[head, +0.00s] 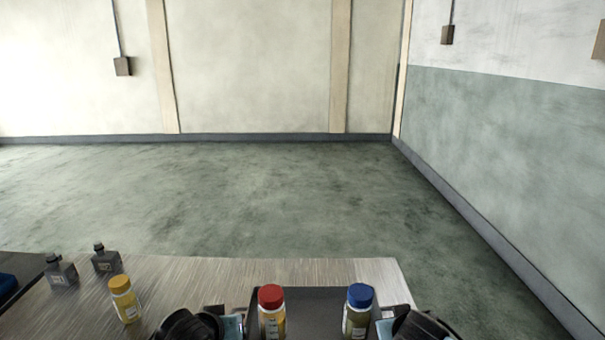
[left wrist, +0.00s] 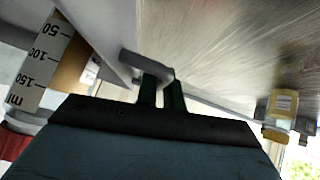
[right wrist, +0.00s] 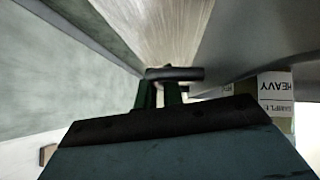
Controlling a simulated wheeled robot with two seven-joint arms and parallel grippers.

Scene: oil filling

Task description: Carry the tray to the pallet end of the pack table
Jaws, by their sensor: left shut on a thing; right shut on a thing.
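The dark grey tray (head: 313,308) is at the bottom middle of the head view, over the table. A red-capped bottle (head: 271,312) stands in its left part and a blue-capped bottle (head: 358,312) in its right part. My left gripper (left wrist: 160,88) is shut on the tray's handle (left wrist: 146,66) on the left side. My right gripper (right wrist: 160,92) is shut on the handle (right wrist: 176,73) on the right side. The tray's front is cut off by the frame. I cannot tell whether its base touches the table.
The pack table (head: 215,272) has a wood-grain top. A yellow-capped bottle (head: 124,300) and two dark grey bottles (head: 105,259) stand on its left part. A dark blue thing (head: 8,288) shows at the left edge. The table ends just right of the tray; open floor (head: 250,200) lies beyond.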

